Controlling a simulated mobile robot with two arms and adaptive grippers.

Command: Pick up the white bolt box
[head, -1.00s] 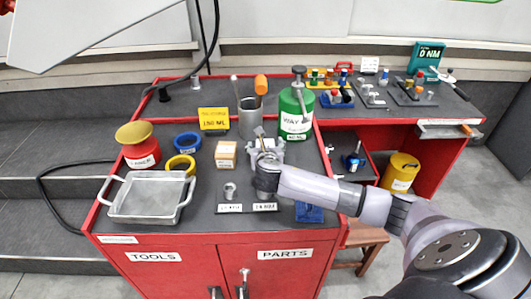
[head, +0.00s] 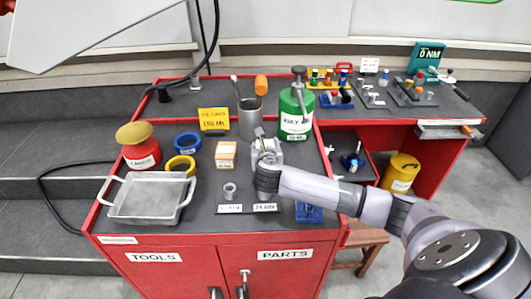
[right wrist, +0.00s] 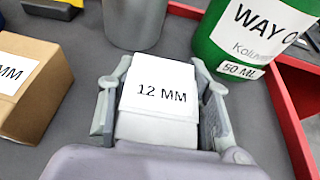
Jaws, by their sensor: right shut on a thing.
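The white bolt box (right wrist: 157,95), labelled "12 MM", is between the two grey fingers of my right gripper in the right wrist view. The fingers press on its left and right sides. In the head view, my right gripper (head: 267,156) reaches in from the right over the red cart's dark top and hides most of the box. The box is at or very near the top; I cannot tell whether it touches it. My left gripper is not in view.
A brown box (head: 226,155) stands left of the gripper. A grey cup (head: 248,124) and a green canister (head: 294,120) stand close behind. A metal tray (head: 147,196) lies at the front left. The blue block (head: 308,212) sits near the forearm.

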